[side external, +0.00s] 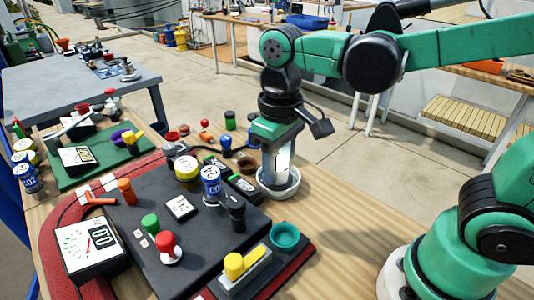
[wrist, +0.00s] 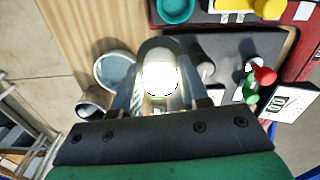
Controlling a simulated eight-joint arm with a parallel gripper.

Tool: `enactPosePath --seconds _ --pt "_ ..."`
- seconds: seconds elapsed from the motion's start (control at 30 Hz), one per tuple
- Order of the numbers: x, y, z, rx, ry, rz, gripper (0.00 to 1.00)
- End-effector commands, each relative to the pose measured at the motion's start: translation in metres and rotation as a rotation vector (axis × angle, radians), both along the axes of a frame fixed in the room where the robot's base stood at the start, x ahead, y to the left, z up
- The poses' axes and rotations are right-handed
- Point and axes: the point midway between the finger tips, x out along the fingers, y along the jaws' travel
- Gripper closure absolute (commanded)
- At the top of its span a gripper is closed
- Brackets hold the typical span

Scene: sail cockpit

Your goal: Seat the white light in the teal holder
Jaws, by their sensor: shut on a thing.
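The white light (side external: 283,160) is held upright between the fingers of my gripper (side external: 277,168). It shows as a bright round top in the wrist view (wrist: 160,78), with a finger on each side. In the side view its lower end overlaps a white bowl (side external: 279,190); I cannot tell its height above it. The teal holder (side external: 285,237) is an open round cup at the right front corner of the dark console, apart from the light. It also shows at the top edge of the wrist view (wrist: 176,8). My gripper hides the light's lower part.
A yellow-knobbed lever (side external: 240,264) stands beside the teal holder. Blue can (side external: 211,184), black knob (side external: 236,210) and red knob (side external: 166,243) rise from the console (side external: 195,240). Bare wood (side external: 345,225) lies right of the holder. In the wrist view the bowl (wrist: 116,70) is left of the light.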

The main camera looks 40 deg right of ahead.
Motion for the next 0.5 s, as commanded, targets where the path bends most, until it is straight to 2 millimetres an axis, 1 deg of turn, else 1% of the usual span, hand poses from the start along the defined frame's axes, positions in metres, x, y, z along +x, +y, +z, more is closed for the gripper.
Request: enactPosePath --seconds 0.03,0.1,0.2,0.37,0.5 --pt "-0.012 0.008 0.0 0.0 0.0 0.039 1.0" --pt "-0.025 0.015 -0.001 0.0 0.0 0.074 1.0" --pt "-0.036 0.021 -0.003 -0.001 0.0 0.108 1.0" --pt "-0.04 0.024 -0.01 0.0 0.0 0.121 1.0" --pt "-0.039 0.023 -0.024 0.0 0.0 0.12 1.0"
